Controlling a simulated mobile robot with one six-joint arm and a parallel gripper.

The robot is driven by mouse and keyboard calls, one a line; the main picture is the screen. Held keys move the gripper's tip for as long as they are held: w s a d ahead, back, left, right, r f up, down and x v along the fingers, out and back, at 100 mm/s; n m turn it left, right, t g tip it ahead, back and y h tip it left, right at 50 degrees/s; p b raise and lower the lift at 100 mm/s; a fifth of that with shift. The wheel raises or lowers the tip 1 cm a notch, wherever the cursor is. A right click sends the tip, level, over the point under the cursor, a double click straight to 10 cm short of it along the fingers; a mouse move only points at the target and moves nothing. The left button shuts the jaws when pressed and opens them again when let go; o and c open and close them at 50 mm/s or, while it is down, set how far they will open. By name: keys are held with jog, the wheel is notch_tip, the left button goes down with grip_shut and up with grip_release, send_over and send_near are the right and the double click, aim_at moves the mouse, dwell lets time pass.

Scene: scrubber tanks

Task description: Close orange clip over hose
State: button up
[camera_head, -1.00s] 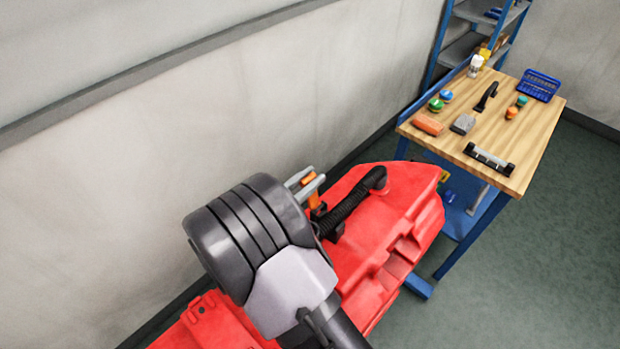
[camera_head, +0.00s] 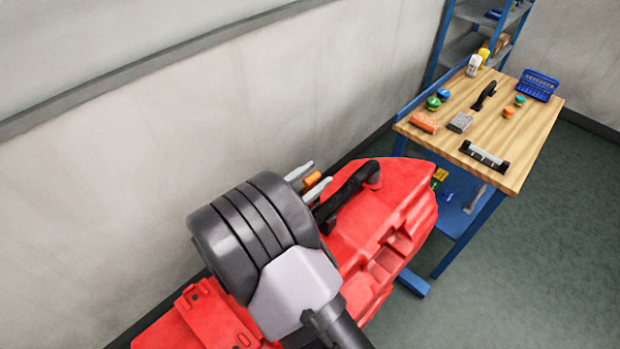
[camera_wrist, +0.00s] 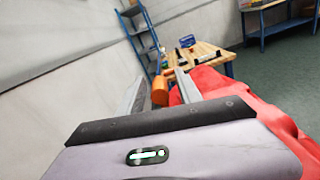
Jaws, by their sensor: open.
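The orange clip (camera_head: 311,182) shows beside the fingers of my gripper (camera_head: 310,181) in the head view, at the hose's near end. In the wrist view the clip (camera_wrist: 160,91) stands between the two open fingers of my gripper (camera_wrist: 160,90), and I cannot tell whether they touch it. The black hose (camera_head: 347,195) lies along the top of the red tank (camera_head: 392,215) and ends at a red fitting (camera_head: 373,174). My arm hides the hose's near end and the clip's lower part. Whether the clip is over the hose is hidden.
A wooden workbench (camera_head: 478,135) with several tools and parts stands beyond the tank at the right. Blue shelves (camera_head: 465,45) stand behind it. The pale wall (camera_head: 250,110) runs close along the tank's left side. Green floor at the right is open.

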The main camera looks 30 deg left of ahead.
jog(key=p+v, duration=0.2)
jog(key=v, duration=1.5)
jog(key=shift+s, duration=0.25)
jog(key=shift+a+r, duration=0.1)
